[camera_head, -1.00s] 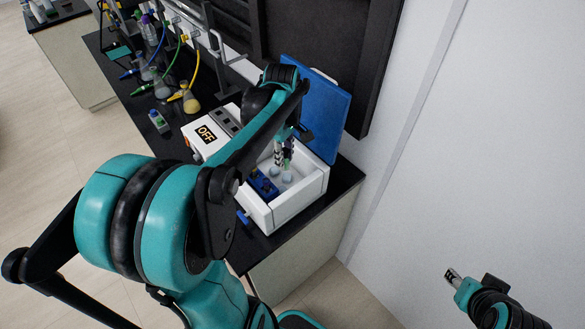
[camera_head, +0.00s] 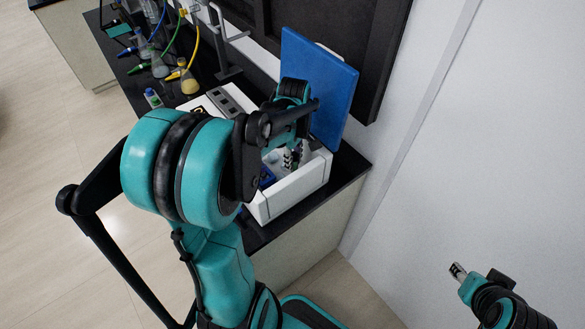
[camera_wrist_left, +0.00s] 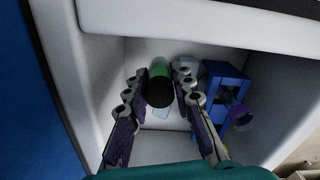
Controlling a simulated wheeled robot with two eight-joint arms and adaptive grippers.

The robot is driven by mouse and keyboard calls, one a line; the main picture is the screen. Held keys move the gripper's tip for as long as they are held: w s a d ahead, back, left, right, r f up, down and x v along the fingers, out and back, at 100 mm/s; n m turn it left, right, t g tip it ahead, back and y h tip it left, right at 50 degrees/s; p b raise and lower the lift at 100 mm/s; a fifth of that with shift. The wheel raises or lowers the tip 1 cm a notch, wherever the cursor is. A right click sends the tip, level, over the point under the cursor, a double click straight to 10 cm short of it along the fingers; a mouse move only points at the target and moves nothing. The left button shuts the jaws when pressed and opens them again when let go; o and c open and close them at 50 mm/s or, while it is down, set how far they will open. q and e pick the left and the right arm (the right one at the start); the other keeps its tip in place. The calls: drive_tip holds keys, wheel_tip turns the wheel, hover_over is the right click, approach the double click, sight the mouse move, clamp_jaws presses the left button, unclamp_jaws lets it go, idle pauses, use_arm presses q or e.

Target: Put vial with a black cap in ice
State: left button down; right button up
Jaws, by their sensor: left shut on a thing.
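My left gripper (camera_head: 289,160) reaches down into the open white box in the head view. In the left wrist view the gripper (camera_wrist_left: 157,84) is shut on a vial with a black cap (camera_wrist_left: 159,92) and a green part above the cap in the picture. The vial is inside the box walls; whether it touches the bottom I cannot tell. Pale, clear ice-like pieces (camera_wrist_left: 187,63) lie on the box floor beside it. My right gripper (camera_head: 458,272) is far off at the lower right, empty, its jaws too small to judge.
The white box (camera_head: 298,190) has its blue lid (camera_head: 325,85) raised behind my arm. A blue rack (camera_wrist_left: 216,84) with a purple-capped item (camera_wrist_left: 242,118) stands inside, right of the fingers in the wrist view. Flasks (camera_head: 188,83) stand on the black bench at the upper left.

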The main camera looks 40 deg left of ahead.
use_arm(q)
drive_tip(key=shift+f+b, duration=0.55)
drive_tip(key=shift+f, duration=1.25)
drive_tip(key=shift+f, duration=0.1)
drive_tip(key=c, duration=1.3)
unclamp_jaws()
